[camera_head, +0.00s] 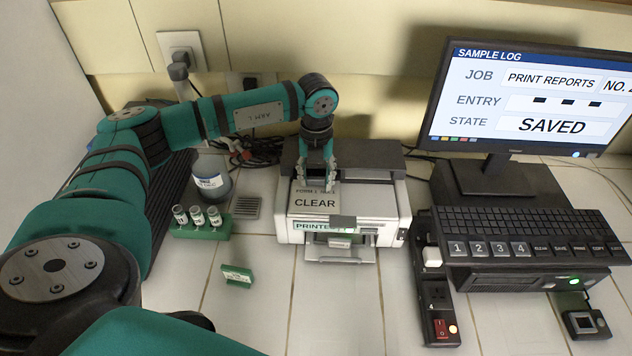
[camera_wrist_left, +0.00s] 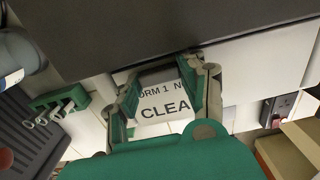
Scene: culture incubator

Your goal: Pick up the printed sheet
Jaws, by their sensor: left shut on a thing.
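The printed sheet (camera_head: 316,203) is a pale page reading "CLEAR" on top of the white printer (camera_head: 378,203). My left gripper (camera_head: 315,187) points down from above and is shut on the sheet's far edge. In the left wrist view the sheet (camera_wrist_left: 166,107) shows between the two fingers of the left gripper (camera_wrist_left: 165,92). The sheet still appears to be over the printer; I cannot tell whether it touches it. My right gripper is not in view.
A small green sign (camera_head: 237,275) is in front. A monitor (camera_head: 530,100), keyboard (camera_head: 535,222) and power strip (camera_head: 436,290) are on the right.

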